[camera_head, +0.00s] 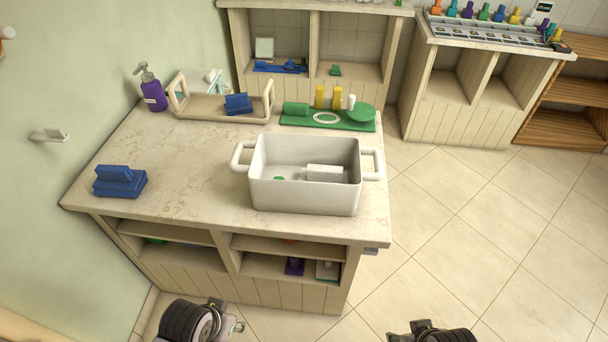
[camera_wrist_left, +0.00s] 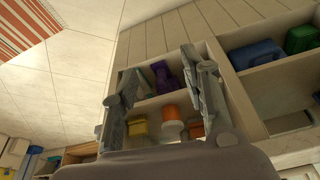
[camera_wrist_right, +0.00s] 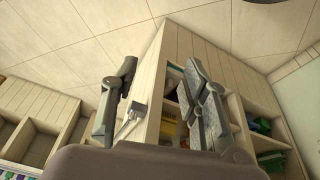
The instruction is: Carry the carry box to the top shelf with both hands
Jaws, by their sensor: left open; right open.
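The carry box (camera_head: 304,196) is a white open tub with a loop handle at its left and right ends. It stands upright on the marble counter (camera_head: 200,180), near the right edge. A white block (camera_head: 324,173) and a small green thing (camera_head: 279,178) lie inside it. My left gripper (camera_head: 238,327) is at the bottom of the head view, in front of the counter and apart from the box. Its fingers are spread and empty in the left wrist view (camera_wrist_left: 160,95). My right gripper (camera_wrist_right: 158,100) is open and empty in the right wrist view, also apart from the box.
A shelf unit (camera_head: 310,45) stands behind. Another unit (camera_head: 450,95) stands right, with bare floor before it.

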